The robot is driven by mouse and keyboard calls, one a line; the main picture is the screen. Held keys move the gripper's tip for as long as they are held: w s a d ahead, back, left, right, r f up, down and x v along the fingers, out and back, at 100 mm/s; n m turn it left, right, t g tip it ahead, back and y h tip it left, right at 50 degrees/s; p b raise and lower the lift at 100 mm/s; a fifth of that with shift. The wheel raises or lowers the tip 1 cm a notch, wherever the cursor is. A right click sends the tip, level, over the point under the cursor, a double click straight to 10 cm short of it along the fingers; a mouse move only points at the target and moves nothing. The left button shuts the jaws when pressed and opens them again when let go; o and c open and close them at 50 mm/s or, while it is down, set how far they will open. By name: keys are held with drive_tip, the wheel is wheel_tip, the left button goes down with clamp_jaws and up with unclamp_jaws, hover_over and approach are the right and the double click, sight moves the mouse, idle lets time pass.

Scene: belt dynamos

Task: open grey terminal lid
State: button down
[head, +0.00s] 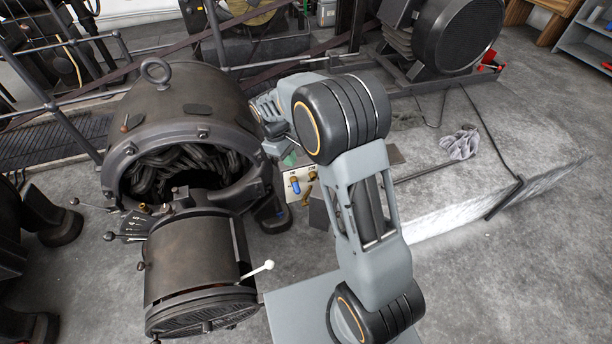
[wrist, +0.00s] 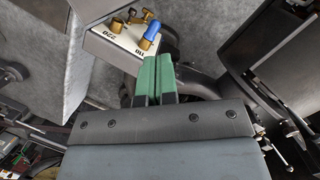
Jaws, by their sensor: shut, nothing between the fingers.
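My gripper (wrist: 157,78) has green fingertips that lie side by side, shut with nothing between them. Their tips are beside the near edge of a white terminal panel (wrist: 123,38) marked 220 and 110. The panel carries brass terminals (wrist: 130,16) and a blue-capped one (wrist: 150,36). A grey box-like part (wrist: 38,50) borders the panel on the left; I cannot tell whether its face is the terminal lid. In the head view the panel (head: 291,190) shows low beside the dynamo, with a grey part (head: 320,212) at its right. My arm hides most of my gripper there.
The big dark dynamo (head: 185,115) with an open end stands at left. In front of it is a dark drum (head: 192,255) with a white-knobbed lever (head: 262,268).

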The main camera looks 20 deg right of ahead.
drive_tip(key=d+f+n, duration=0.1)
drive_tip(key=d+f, duration=0.1)
drive_tip(key=f, duration=0.4)
drive_tip(key=s+d+f+n+g+h, duration=0.1)
drive_tip(key=d+f, duration=0.1)
drive_tip(key=f, duration=0.5)
drive_tip(key=shift+s+d+f, duration=0.15)
drive_tip(key=shift+s+d, duration=0.05)
drive_tip(key=shift+d, duration=0.15)
drive_tip(key=shift+s, duration=0.1)
